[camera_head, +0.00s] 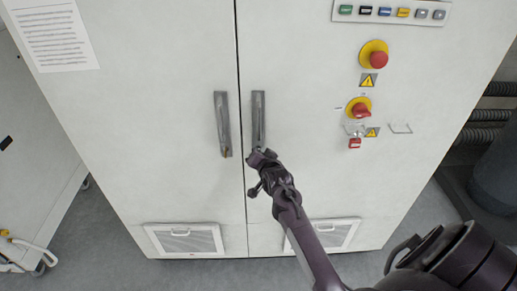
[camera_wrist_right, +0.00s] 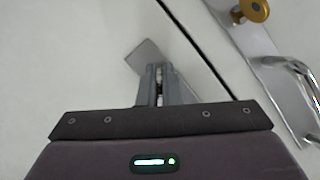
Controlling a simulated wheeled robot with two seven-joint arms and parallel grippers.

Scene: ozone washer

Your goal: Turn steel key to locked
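The steel key (camera_wrist_right: 158,73) is mostly hidden; only a small bright piece shows between my right fingertips in the wrist view. Which way the key is turned cannot be seen. My left gripper is in neither view.
The left door's handle (camera_head: 222,122) is close beside, with a brass key (camera_head: 227,153) at its lower end, also in the wrist view (camera_wrist_right: 254,9). An emergency stop (camera_head: 378,59) and red rotary switch (camera_head: 361,110) are at the right. Vents (camera_head: 186,240) are low on the doors.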

